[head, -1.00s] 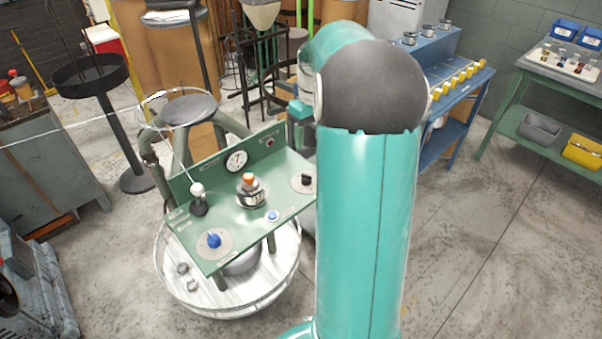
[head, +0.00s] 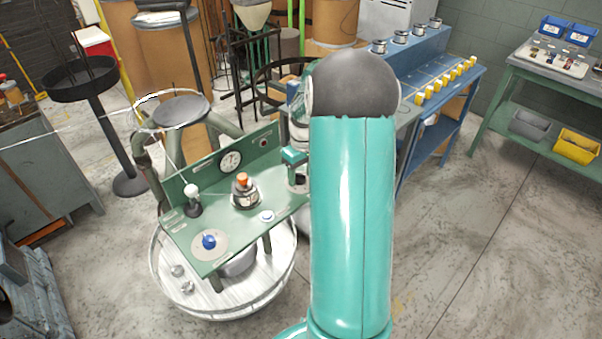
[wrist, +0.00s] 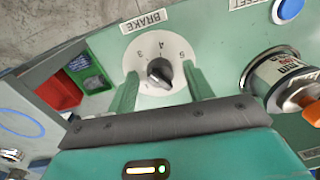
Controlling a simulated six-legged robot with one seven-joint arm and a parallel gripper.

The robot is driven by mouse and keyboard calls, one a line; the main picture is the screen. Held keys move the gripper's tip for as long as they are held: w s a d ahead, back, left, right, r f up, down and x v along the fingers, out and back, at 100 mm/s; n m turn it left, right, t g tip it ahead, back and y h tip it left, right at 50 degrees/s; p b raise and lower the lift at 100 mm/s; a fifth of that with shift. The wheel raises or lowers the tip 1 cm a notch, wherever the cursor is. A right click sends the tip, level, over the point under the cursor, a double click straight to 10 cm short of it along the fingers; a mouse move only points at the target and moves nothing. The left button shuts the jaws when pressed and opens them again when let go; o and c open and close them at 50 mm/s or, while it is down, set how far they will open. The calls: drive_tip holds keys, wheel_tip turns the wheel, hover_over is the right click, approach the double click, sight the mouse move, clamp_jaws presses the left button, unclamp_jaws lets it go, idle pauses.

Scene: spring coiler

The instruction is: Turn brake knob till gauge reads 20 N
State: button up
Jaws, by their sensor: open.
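The brake knob (wrist: 160,72) is a dark knob on a round white dial with numbers, next to a BRAKE label (wrist: 143,21). In the head view my arm and gripper largely cover this dial. My gripper (wrist: 160,78) is open, with one green finger on each side of the knob. I cannot tell whether the fingers touch it. In the head view my gripper (head: 293,157) is over the right end of the green panel. The round white gauge (head: 230,162) is on the panel's upright back plate; its reading is too small to make out.
The green panel (head: 222,252) also carries an orange-topped canister (head: 243,192), a white-knobbed lever (head: 192,200), a blue knob (head: 209,241) and a blue button (head: 267,216).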

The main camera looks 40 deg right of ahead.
drive_tip(key=c, duration=1)
drive_tip(key=shift+m, duration=0.3)
drive_tip(key=m, duration=0.9)
drive_tip(key=o, duration=1)
